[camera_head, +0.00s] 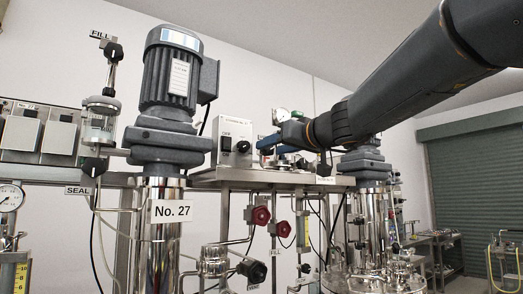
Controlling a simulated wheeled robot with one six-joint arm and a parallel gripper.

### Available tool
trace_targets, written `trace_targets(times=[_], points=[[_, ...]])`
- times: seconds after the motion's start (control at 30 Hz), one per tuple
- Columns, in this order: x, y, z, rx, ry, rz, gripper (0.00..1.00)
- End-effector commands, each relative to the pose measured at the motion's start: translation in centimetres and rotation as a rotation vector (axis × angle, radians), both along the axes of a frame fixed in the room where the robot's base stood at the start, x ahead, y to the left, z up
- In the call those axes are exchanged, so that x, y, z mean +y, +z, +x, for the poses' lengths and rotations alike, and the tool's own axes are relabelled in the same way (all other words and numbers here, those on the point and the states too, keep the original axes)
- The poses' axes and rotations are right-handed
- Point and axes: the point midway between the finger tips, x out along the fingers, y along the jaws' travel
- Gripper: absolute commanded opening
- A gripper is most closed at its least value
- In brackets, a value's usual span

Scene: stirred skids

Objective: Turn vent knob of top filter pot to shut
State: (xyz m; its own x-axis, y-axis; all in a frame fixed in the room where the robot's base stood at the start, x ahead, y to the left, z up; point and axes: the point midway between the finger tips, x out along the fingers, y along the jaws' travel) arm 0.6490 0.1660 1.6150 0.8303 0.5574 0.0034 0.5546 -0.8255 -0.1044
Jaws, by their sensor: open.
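My arm reaches in from the upper right, and its wrist ends above the steel shelf at the centre. My gripper (268,146) seems to be the small blue and dark part at its left end, with open jaws. It is small, and the gap between the jaws is hard to make out. Dark and metal parts on the shelf behind and below it are partly hidden. A steel pot (213,262) with a black knob (252,270) on its right stands low at the centre. I cannot tell which part is the top filter pot or read its vent knob's position.
A grey motor (176,75) stands on the No. 27 column at left. A control box (235,138) sits on the shelf (290,178), left of my gripper. Red handwheels (261,215) hang below. A glass seal pot (102,118) is far left. Another motor column (366,200) stands right.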

Motion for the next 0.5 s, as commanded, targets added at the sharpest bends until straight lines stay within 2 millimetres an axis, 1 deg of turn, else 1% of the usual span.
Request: trace_targets(times=[0.1,0.3,0.5], points=[[1.1,0.1,1.6,0.004,0.002,0.000,0.46],[2.7,0.1,3.8,0.004,0.002,0.000,0.46],[3.6,0.0,4.9,0.003,0.003,-0.001,0.46]])
